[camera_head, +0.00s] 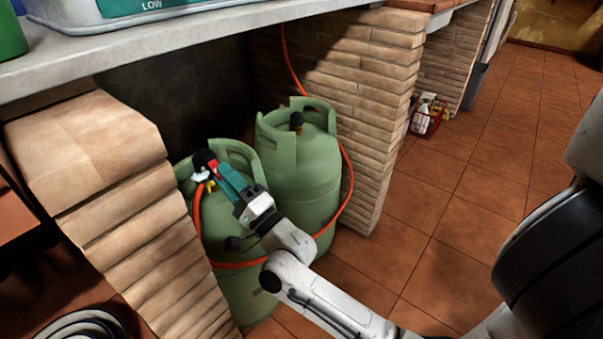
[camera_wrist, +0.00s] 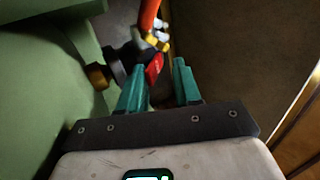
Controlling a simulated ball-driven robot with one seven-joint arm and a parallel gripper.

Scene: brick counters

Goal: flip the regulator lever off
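The red regulator lever (camera_wrist: 154,68) shows in the wrist view between my gripper's two teal fingertips, closer to the left one. My gripper (camera_wrist: 160,68) is open around it; whether a finger touches the lever I cannot tell. The regulator (camera_wrist: 125,58) is a dark body with a brass fitting, joined to an orange hose (camera_wrist: 150,14). In the head view the regulator (camera_head: 204,160) sits on top of the left green gas cylinder (camera_head: 245,295). My gripper (camera_head: 219,172) reaches it from the right and partly hides it.
A second green cylinder (camera_head: 310,165) stands just right of the first. Brick pillars (camera_head: 120,190) and (camera_head: 365,100) flank the niche, and a counter slab (camera_head: 200,35) lies above. An orange hose loops around the cylinders. Tiled floor (camera_head: 480,150) is open at right.

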